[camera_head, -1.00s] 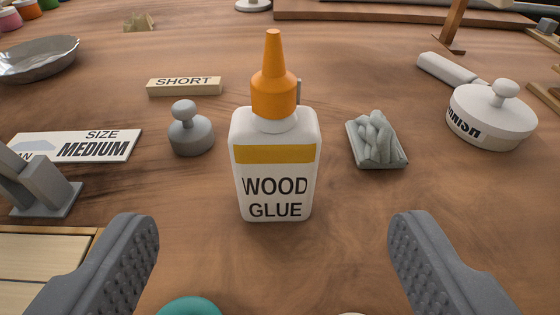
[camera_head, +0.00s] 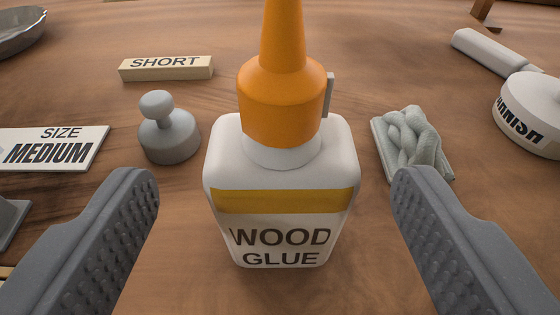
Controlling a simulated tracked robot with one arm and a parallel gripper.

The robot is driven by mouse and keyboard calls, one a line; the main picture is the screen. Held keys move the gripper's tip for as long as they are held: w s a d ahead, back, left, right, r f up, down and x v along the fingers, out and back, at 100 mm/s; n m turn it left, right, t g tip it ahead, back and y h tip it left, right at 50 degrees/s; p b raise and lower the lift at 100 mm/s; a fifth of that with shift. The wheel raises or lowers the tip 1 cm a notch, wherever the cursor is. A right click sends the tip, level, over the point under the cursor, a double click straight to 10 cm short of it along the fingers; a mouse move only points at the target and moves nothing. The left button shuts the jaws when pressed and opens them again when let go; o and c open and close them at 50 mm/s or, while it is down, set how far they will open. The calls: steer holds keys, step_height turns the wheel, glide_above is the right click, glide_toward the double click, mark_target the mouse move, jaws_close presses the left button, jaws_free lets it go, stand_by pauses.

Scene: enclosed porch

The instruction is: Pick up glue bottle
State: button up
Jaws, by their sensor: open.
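The glue bottle (camera_head: 283,185) stands upright on the wooden table, white with an orange nozzle cap and a yellow band above the words "WOOD GLUE". It is in the middle of the view, and the tip of its nozzle is cut off by the top edge. My gripper (camera_head: 275,190) is open, with one grey ridged finger at the left and one at the right of the bottle. Clear gaps show between the bottle and both fingers, and the gripper holds nothing.
A grey knobbed weight (camera_head: 168,130) stands left of the bottle, with a "SIZE MEDIUM" card (camera_head: 50,147) and a "SHORT" block (camera_head: 166,68) beyond. A white lidded tin (camera_head: 535,110) is farther right.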

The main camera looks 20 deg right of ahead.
mark_target(281, 129)
steer(key=shift+w+d, duration=0.3)
steer(key=shift+w, duration=0.55)
steer(key=shift+b+x, duration=0.65)
steer(key=shift+x, duration=1.25)
steer(key=shift+d, duration=0.1)
steer(key=shift+r, duration=0.1)
steer(key=c, duration=1.1)
